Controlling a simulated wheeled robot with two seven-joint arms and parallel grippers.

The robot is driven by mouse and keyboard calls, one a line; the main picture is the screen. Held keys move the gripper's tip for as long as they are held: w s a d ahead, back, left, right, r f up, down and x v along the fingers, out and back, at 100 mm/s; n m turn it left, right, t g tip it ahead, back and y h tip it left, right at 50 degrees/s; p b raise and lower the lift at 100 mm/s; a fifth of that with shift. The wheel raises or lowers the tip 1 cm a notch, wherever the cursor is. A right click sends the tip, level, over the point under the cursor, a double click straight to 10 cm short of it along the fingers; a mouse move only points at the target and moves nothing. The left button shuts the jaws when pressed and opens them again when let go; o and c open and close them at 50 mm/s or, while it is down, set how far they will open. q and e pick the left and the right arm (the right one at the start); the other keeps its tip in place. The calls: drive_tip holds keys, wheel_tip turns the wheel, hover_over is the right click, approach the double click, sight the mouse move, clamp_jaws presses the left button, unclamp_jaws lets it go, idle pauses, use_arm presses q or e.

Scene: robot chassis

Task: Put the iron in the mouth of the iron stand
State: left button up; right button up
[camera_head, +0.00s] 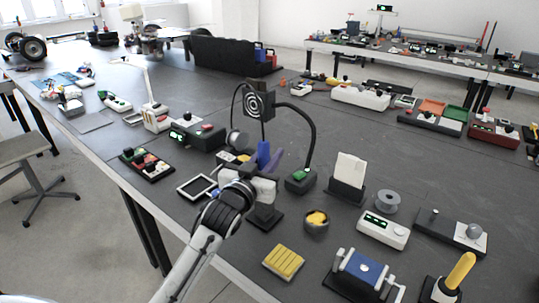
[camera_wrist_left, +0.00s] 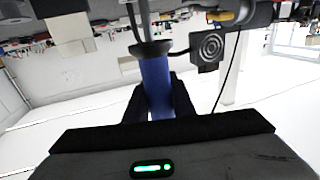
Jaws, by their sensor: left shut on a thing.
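The iron has a blue handle (camera_head: 264,154) and shows between the fingers in the left wrist view (camera_wrist_left: 156,80), with a dark collar (camera_wrist_left: 150,48) at the handle's far end. My left gripper (camera_head: 262,172) is shut on this blue handle and holds it above the table. A black base (camera_head: 265,217) with a short post stands below the gripper; it looks like the iron stand. The gripper covers its upper part, so I cannot make out its mouth or tell whether the iron touches it. My right gripper is not in view.
A fume extractor (camera_head: 258,102) on a bent black arm stands just behind the gripper. A cup of brass wool (camera_head: 316,222), a yellow sponge (camera_head: 284,262) and a white card in a holder (camera_head: 348,176) are nearby. Several devices crowd the table (camera_head: 215,88).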

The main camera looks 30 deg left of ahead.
use_arm(q)
drive_tip(key=shift+f+b, duration=1.1)
drive_tip(key=shift+f, duration=0.7)
drive_tip(key=o, duration=1)
drive_tip(key=shift+o, duration=0.2)
drive_tip(key=s+d, duration=0.2)
drive_tip(key=s, duration=0.8)
drive_tip(key=shift+r, duration=0.1)
